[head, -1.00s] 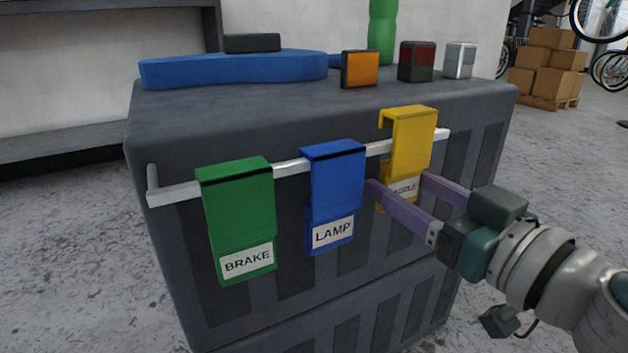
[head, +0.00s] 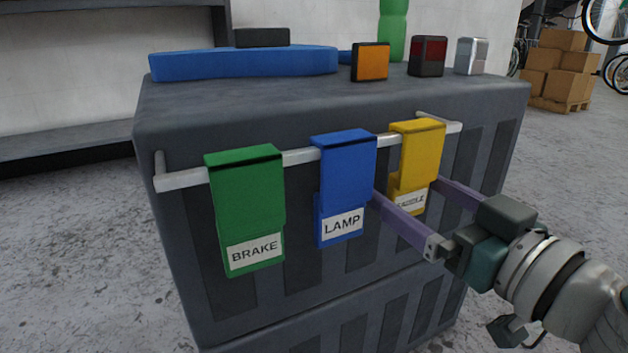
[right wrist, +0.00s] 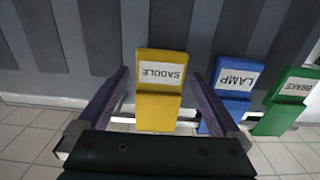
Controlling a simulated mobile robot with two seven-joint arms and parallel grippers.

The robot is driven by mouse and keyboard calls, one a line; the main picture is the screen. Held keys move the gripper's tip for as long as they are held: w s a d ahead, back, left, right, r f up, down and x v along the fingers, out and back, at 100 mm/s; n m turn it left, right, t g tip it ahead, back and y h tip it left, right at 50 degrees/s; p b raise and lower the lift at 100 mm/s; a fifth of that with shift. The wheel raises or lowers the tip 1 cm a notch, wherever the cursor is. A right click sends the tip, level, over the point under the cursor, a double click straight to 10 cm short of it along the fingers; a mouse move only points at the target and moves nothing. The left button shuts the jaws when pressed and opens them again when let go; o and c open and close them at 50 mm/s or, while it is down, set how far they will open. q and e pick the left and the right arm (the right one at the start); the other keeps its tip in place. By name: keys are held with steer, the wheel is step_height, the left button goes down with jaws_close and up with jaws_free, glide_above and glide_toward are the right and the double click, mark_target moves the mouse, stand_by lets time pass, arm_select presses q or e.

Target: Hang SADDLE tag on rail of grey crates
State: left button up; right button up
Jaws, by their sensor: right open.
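The yellow SADDLE tag (head: 420,155) hangs over the white rail (head: 300,156) at its right part, on the front of the grey crates (head: 200,115). Its lower label is partly behind my right gripper in the head view. My right gripper (head: 410,188) is open, one purple finger on each side of the tag. In the right wrist view the SADDLE tag (right wrist: 160,90) stands between the spread fingers, with a gap on both sides. The blue LAMP tag (head: 345,180) and green BRAKE tag (head: 246,205) hang on the rail to its left. My left gripper is not in view.
On top of the crates lie a blue flat item (head: 240,64), an orange block (head: 370,62), a red-dark block (head: 428,56), a silver block (head: 471,56) and a green bottle (head: 393,30). My left-hand finger is close to the LAMP tag.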

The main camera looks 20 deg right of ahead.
steer(key=s+p, duration=0.2)
steer(key=s, duration=0.8)
steer(key=w+d+r+m+g+h+p, duration=0.1)
steer(key=d+r+m+g+h+p, duration=0.2)
steer(key=r+p, duration=1.2)
steer(key=d+r+m+g+h+p, duration=0.2)
steer(key=d+r+h+p, duration=0.2)
steer(key=r+p, duration=1.1)
steer(key=s+a+r+n+g+y+p, duration=0.25)
steer(key=s+a+r+p, duration=0.2)
steer(key=r+p, duration=0.5)
steer(key=s+a+r+n+g+y+p, duration=0.2)
steer(key=s+a+r+g+p, duration=0.4)
steer(key=p, duration=0.6)
steer(key=s+a+r+n+g+y+p, duration=0.1)
steer(key=s+a+r+n+y+p, duration=0.15)
steer(key=r+p, duration=0.75)
step_height(320, 180, up, 34)
steer(key=w+m+h+p, duration=0.1)
steer(key=p, duration=3.4)
steer(key=shift+f+p, duration=0.15)
steer(key=shift+p, duration=0.15)
steer(key=shift+a, duration=0.1)
